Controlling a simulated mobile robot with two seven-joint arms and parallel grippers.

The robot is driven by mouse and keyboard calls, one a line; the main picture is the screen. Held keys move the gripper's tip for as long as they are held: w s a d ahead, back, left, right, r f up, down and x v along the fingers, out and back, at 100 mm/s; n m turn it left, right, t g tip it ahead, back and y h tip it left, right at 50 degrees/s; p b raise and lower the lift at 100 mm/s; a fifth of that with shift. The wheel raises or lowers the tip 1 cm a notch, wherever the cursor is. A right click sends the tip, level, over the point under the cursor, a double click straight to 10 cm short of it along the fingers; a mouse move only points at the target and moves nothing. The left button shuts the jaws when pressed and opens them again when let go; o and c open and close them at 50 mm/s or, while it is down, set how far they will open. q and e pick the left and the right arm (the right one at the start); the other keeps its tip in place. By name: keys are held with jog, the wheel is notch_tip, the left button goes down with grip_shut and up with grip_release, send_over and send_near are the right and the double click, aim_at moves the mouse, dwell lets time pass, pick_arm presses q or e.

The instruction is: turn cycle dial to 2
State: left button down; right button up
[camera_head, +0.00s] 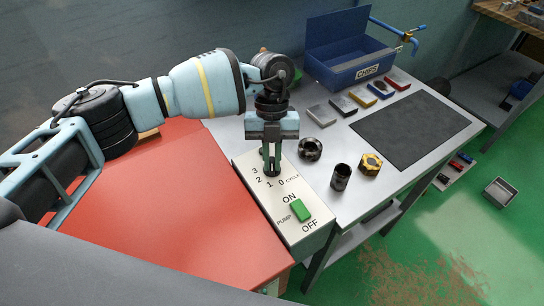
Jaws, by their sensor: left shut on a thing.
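The control box (302,232) is a pale panel at the front left edge of the metal bench. The cycle dial (271,173) is dark and sits near the panel's far end, with 3, 2, 1, 0 and CYCLE printed around its near side. My left gripper (271,164) comes down over the dial and is shut on it. The fingers cover most of the dial, so I cannot tell which number it points to. A green pump switch (300,210) sits between ON and OFF nearer to me. My right gripper is not in view.
A black ring part (310,148), a black cylinder (341,177) and a yellow nut-like part (370,164) stand right of the box. A blue CHIPS bin (340,68), several coloured blocks and a dark mat (412,130) lie farther back. A red surface (170,215) is at left.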

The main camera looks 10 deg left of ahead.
pick_arm(q)
jog(key=m+y, duration=0.2)
jog(key=m, duration=0.2)
jog(key=shift+m+b, duration=0.3)
jog(key=m+y, duration=0.1)
jog(key=m, duration=0.2)
jog(key=shift+m+t+y+b, duration=0.3)
jog(key=shift+m+t, duration=0.1)
jog(key=shift+m, duration=0.5)
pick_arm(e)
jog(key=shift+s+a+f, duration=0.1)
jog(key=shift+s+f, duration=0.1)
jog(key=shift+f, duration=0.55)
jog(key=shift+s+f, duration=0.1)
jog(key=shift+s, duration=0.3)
pick_arm(q)
jog(key=c, duration=1.5)
grip_release()
jog(key=shift+d+r, duration=0.1)
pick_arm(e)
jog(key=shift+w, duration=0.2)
